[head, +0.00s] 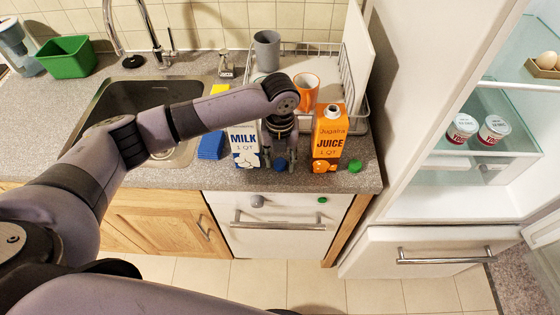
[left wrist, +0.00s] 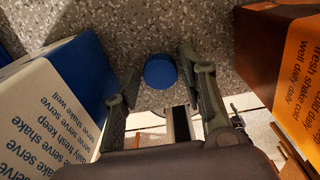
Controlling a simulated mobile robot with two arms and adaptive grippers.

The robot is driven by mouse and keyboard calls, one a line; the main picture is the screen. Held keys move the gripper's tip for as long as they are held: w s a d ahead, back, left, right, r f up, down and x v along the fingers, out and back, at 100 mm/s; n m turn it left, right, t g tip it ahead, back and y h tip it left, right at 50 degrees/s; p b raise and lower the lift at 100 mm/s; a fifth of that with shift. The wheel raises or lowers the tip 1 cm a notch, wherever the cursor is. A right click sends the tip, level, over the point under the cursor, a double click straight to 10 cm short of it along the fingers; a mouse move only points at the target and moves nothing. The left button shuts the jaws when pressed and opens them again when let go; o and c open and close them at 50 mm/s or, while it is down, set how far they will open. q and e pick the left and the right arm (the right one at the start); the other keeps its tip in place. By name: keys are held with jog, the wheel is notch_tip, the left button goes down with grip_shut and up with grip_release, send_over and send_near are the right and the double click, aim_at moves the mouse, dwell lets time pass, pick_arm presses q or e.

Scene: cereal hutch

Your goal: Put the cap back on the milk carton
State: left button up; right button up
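The milk carton (head: 246,150), white and blue, stands upright on the counter, and my left forearm hides its top. In the left wrist view, its side (left wrist: 45,100) is at the left. A round blue cap (head: 281,163) lies on the counter between the milk carton and the juice carton. It also shows in the left wrist view (left wrist: 160,71). My left gripper (head: 279,158) points down at the cap. Its fingertips (left wrist: 160,66) are apart on either side of the cap, with a gap on each side. My right gripper is in neither view.
The orange juice carton (head: 328,143) stands close to the right of my left gripper, with a green cap (head: 355,166) beside it. Behind are a dish rack (head: 362,125), an orange mug (head: 306,88) and a grey cup (head: 267,52). The counter's front edge is close.

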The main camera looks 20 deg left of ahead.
aim_at(280, 162)
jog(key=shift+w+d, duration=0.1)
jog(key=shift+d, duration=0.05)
pick_arm(q)
jog(key=shift+c, duration=0.5)
jog(key=c, duration=0.4)
jog(key=shift+o, duration=0.2)
jog(key=shift+r, duration=0.1)
notch_tip(280, 162, up, 20)
jog(key=b, duration=0.3)
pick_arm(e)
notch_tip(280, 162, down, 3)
